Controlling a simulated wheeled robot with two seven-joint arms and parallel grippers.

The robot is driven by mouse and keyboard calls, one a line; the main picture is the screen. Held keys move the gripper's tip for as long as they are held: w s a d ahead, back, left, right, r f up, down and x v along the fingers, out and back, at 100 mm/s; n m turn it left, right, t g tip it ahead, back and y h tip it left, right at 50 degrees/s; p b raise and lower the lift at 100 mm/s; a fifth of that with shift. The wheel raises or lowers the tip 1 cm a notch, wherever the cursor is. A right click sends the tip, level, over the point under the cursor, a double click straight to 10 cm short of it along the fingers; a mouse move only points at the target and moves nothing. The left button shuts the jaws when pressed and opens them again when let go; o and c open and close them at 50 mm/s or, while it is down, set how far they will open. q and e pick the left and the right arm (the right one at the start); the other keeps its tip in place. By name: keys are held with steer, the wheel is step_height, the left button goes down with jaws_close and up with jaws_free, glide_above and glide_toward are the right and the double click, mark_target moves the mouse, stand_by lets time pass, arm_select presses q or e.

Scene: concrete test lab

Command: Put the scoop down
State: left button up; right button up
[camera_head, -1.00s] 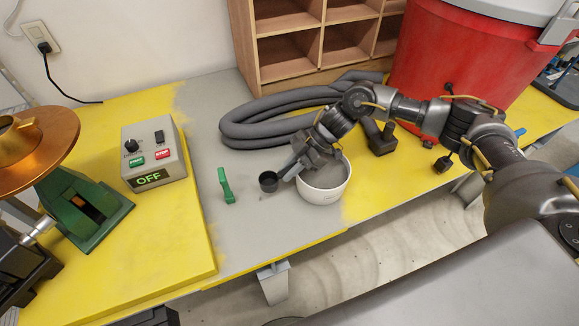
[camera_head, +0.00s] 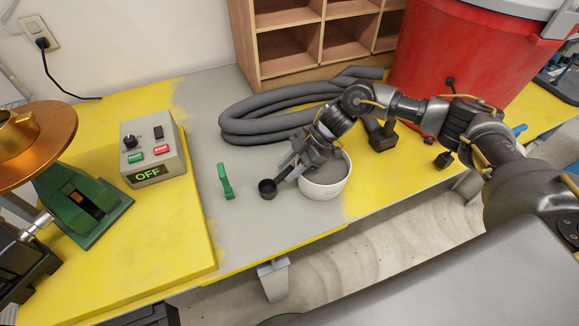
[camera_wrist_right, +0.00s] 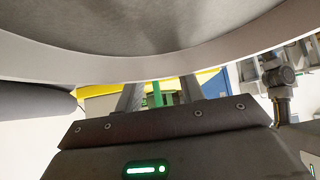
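The black scoop (camera_head: 267,188) is on the grey strip of the table, just left of the white bowl (camera_head: 322,191). Its dark handle slopes up toward the bowl's rim, by my right gripper (camera_head: 288,166). Whether the cup lies flat or the handle leans on the rim is not clear. The right gripper hangs over the bowl's left side and points left. In the right wrist view its two fingers (camera_wrist_right: 160,95) stand apart with no scoop visible between them. Grey material fills the bowl. My left gripper is not in view.
A green clip-like piece (camera_head: 225,181) stands left of the scoop. A control box (camera_head: 153,150) reading OFF is farther left, near a green and copper device (camera_head: 85,210). A grey hose (camera_head: 250,125), wooden shelf (camera_head: 290,55) and red bin (camera_head: 455,60) are behind.

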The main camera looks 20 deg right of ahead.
steer(key=shift+r, duration=0.3)
steer(key=b+v, duration=0.3)
steer(key=v, duration=0.9)
steer(key=shift+r+b, duration=0.3)
steer(key=shift+b, duration=0.1)
steer(key=shift+d+f, duration=0.1)
